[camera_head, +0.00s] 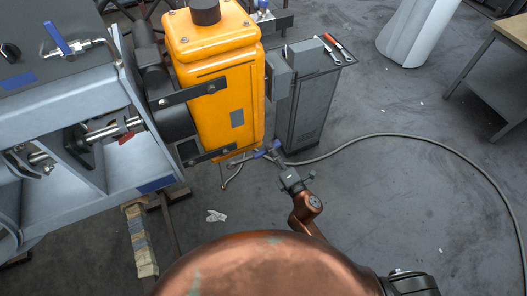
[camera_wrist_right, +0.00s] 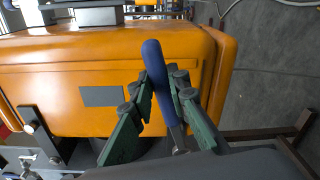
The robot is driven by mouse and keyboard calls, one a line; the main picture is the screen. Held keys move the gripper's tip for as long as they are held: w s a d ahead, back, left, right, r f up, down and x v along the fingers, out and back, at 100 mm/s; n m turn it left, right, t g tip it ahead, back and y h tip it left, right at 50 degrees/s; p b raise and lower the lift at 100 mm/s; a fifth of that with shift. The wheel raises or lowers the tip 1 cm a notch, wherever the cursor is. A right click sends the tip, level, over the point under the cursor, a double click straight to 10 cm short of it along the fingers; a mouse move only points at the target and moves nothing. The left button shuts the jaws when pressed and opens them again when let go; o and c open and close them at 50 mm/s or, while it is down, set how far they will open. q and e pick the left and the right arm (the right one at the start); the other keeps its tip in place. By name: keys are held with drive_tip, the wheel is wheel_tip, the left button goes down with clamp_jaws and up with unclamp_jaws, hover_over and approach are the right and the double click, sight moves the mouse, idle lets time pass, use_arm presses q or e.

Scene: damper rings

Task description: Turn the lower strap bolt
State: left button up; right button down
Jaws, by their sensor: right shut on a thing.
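The orange housing (camera_head: 225,105) has two dark straps, an upper strap (camera_head: 195,93) and a lower strap (camera_head: 210,155). The lower strap's bolt end (camera_head: 229,147) is small at the housing's front edge. My right gripper (camera_head: 268,150) is low beside the housing's right corner, apart from the strap. In the right wrist view my right gripper (camera_wrist_right: 162,88) is shut on a blue handle (camera_wrist_right: 156,70), which stands up between the green fingers. The tool's working end is hidden. The orange housing (camera_wrist_right: 75,55) fills the background there. My left gripper is not in view.
A grey cabinet (camera_head: 303,110) with tools (camera_head: 330,45) on top stands right of the housing. A hose (camera_head: 420,137) curves over the floor. A light frame (camera_head: 75,190) stands at left. A workbench (camera_head: 500,75) is at far right. Open floor lies at right.

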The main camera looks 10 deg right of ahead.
drive_tip(key=shift+w, duration=0.5)
drive_tip(key=shift+b+x, duration=0.3)
drive_tip(key=shift+x, duration=1.1)
drive_tip(key=shift+w, duration=0.15)
drive_tip(key=shift+w+a, duration=0.1)
drive_tip(key=shift+w, duration=0.25)
drive_tip(key=shift+x, duration=1.05)
drive_tip(key=c, duration=1.8)
unclamp_jaws()
drive_tip(key=shift+c, duration=0.2)
drive_tip(key=c, duration=0.3)
drive_tip(key=shift+c, duration=0.2)
